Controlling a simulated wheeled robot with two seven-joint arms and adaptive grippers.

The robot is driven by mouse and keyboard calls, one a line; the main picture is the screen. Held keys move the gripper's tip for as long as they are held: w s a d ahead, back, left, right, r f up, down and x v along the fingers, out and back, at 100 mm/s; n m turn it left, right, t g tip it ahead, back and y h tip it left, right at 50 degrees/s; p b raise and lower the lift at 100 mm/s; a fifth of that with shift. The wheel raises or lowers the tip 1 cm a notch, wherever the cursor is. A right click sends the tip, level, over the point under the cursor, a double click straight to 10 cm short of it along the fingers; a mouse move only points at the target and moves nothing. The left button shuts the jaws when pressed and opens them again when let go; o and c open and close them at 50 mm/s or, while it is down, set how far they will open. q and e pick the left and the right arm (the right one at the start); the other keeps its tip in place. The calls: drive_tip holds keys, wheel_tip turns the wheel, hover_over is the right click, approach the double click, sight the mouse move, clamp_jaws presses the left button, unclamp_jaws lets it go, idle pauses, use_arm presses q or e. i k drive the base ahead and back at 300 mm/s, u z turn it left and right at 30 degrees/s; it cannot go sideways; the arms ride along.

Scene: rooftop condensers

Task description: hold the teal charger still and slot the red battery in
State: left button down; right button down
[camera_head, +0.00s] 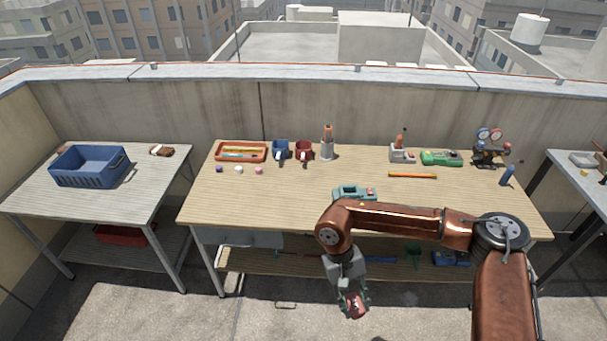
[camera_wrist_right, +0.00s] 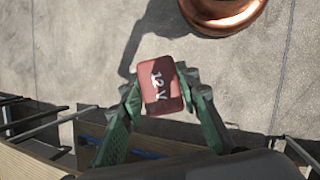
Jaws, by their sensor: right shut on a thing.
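The teal charger (camera_head: 354,192) sits on the wooden table near its front edge. My right arm passes in front of its lower part. My right gripper (camera_head: 352,293) hangs in front of the table, over the concrete floor. It is shut on the red battery (camera_head: 356,306), which also shows between the fingers in the right wrist view (camera_wrist_right: 161,86), marked "12 V". The battery is apart from the charger. My left gripper is not in view.
A blue crate (camera_head: 90,166) stands on the left table. The wooden table's left front is clear.

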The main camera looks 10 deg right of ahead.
sight(355, 195)
drive_tip(key=z, duration=0.35)
drive_tip(key=i, duration=0.3)
drive_tip(key=z, duration=0.8)
drive_tip(key=i, duration=1.4)
drive_tip(key=u, duration=0.7)
